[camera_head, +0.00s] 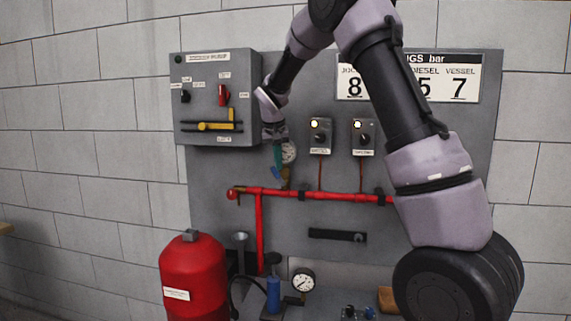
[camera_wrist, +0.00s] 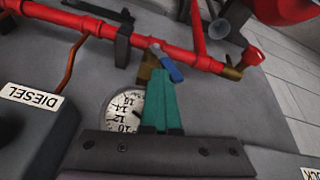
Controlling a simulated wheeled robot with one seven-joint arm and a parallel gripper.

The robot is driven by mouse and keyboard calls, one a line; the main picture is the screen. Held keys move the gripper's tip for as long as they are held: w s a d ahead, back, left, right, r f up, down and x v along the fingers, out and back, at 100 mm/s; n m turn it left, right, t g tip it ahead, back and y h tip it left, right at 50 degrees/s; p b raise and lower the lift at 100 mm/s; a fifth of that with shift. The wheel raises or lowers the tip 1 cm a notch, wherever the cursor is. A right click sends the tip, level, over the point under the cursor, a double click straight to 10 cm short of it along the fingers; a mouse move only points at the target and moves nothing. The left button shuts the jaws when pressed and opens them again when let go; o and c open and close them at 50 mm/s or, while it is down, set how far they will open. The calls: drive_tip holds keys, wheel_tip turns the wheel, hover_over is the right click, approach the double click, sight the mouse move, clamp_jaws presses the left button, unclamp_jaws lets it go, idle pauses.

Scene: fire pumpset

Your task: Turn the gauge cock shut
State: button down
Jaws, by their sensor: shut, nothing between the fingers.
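The gauge cock is a small brass body (camera_wrist: 146,68) with a blue lever (camera_wrist: 169,66), on the red pipe below a round dial gauge (camera_wrist: 122,108). In the wrist view the lever slants away from the pipe line. In the head view the lever (camera_head: 278,174) shows just under my fingertips, and the gauge (camera_head: 289,152) is partly covered by my gripper. My gripper (camera_wrist: 160,76) has teal fingers shut together with nothing between them. Their tips are beside the lever and brass body; I cannot tell if they touch. It also shows in the head view (camera_head: 278,161).
The red pipe (camera_head: 328,195) runs across the grey panel. A control box (camera_head: 217,98) is at upper left, and two switch boxes (camera_head: 320,137) are right of my gripper. A red tank (camera_head: 192,275) and a lower gauge (camera_head: 303,280) stand below.

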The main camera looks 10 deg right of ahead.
drive_tip(key=shift+w+a+f, duration=0.15)
drive_tip(key=shift+w+a, duration=0.05)
drive_tip(key=shift+a, duration=0.25)
drive_tip(key=shift+w+a+f, duration=0.1)
drive_tip(key=shift+w+a, duration=0.05)
drive_tip(key=shift+a, duration=0.25)
drive_tip(key=shift+w+a+f, duration=0.25)
drive_tip(key=shift+a+f, duration=0.3)
drive_tip(key=shift+a, duration=0.05)
drive_tip(key=shift+w+a+f, duration=0.25)
drive_tip(key=shift+a+f, duration=0.25)
drive_tip(key=shift+a, duration=0.1)
drive_tip(key=shift+w+a+f, duration=0.25)
drive_tip(key=shift+a+f, duration=0.3)
drive_tip(key=shift+a, duration=0.05)
